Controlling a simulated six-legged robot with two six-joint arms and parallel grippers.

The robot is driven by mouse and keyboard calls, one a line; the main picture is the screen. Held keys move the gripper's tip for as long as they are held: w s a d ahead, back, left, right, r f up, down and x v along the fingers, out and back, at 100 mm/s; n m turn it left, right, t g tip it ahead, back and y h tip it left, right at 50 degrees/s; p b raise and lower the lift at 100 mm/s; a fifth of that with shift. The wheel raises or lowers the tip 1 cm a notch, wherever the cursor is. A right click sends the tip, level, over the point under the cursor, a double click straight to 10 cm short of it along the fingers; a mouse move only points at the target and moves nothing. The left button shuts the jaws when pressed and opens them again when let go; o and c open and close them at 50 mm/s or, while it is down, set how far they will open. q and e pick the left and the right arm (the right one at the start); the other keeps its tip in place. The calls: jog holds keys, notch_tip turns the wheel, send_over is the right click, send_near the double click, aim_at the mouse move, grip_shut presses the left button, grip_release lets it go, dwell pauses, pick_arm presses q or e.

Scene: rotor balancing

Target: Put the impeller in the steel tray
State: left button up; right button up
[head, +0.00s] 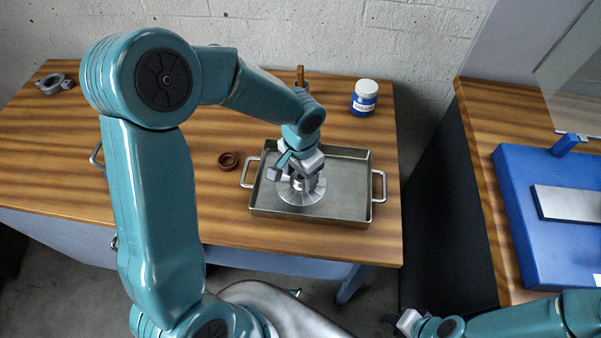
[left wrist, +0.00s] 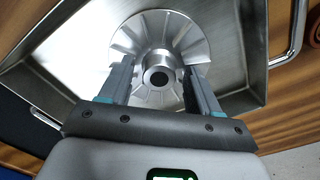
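The impeller (head: 300,197) is a silver disc with radial vanes and a raised central hub. It lies inside the steel tray (head: 345,170), in its left front part, and also shows in the left wrist view (left wrist: 150,22). My left gripper (head: 300,183) points down over it. In the left wrist view its fingers (left wrist: 160,80) stand apart on either side of the hub, with a gap visible on the left side. The wrist hides part of the impeller in the head view. My right gripper (head: 408,322) is at the bottom edge, away from the tray; its fingers are unclear.
A brown ring (head: 228,161) lies left of the tray. A white and blue jar (head: 365,97) stands behind it. A grey clamp-like part (head: 54,83) lies far left. A blue machine base (head: 550,215) sits on the right table, across a gap.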

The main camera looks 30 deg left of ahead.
aim_at(301, 177)
pick_arm(q)
jog(key=shift+s+r, duration=0.1)
jog(key=shift+r, duration=0.1)
jog(key=shift+w+r, duration=0.2)
jog(key=shift+r, duration=0.15)
notch_tip(301, 177, up, 11)
jog(key=p, duration=0.1)
jog(key=shift+s+r, duration=0.15)
